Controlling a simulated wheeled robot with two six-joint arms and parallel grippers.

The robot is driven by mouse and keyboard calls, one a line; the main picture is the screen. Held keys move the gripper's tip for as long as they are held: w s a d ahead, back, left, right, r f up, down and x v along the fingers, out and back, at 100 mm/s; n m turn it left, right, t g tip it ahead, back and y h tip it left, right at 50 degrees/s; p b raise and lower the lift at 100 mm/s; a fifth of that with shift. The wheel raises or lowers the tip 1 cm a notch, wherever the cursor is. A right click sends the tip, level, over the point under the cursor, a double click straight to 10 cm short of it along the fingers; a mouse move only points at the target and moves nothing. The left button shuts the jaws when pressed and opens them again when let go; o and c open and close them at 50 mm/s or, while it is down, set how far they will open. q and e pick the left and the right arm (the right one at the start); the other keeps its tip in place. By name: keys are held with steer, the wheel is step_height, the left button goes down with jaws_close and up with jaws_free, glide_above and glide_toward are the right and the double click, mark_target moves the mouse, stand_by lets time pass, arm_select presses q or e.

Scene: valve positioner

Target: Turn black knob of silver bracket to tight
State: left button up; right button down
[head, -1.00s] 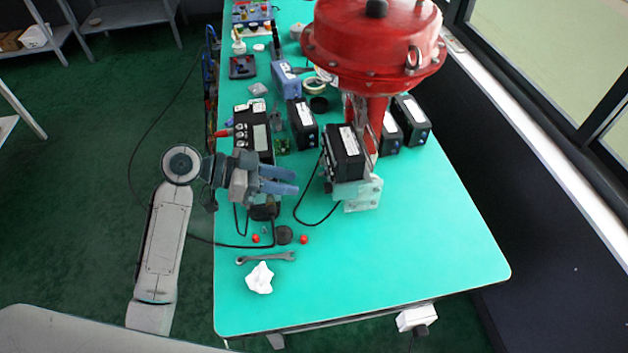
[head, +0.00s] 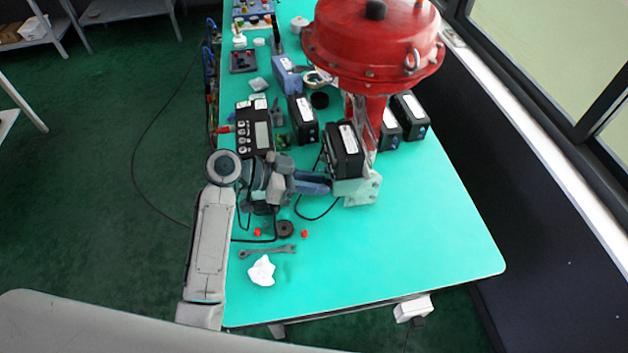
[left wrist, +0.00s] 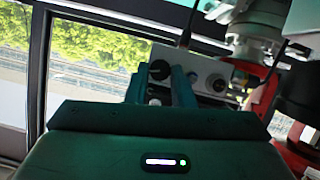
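The silver bracket (head: 362,190) sits low on the red actuator's post, under a black box (head: 346,152). My left gripper (head: 322,183) is just left of it, its fingers pointing at it. In the left wrist view, the black knob (left wrist: 160,70) on the pale bracket face (left wrist: 207,70) shows between the two teal finger tips (left wrist: 158,80). There is a gap between the fingers. Whether they touch the knob is not clear. The knob is hidden in the head view. My right gripper is not in view.
The large red actuator (head: 374,45) stands over the bracket. A black cable (head: 318,215) curves in front. A handheld meter (head: 254,130), a wrench (head: 267,251) and crumpled white paper (head: 262,270) lie nearby. The green table (head: 430,250) is clear at the front right.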

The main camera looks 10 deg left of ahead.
arm_select(q)
jaws_close()
steer(key=m+t+b, duration=0.1)
steer(key=b, duration=0.2)
steer(key=m+t+b, duration=0.1)
steer(key=m+b, duration=0.1)
steer(key=b, duration=0.2)
steer(key=m+t+b, duration=0.1)
steer(key=b, duration=0.3)
steer(key=shift+s+d+m+y, duration=0.1)
steer(key=shift+s+m+y, duration=0.2)
steer(key=shift+m+y, duration=0.1)
steer(key=shift+o, duration=2.4)
jaws_free()
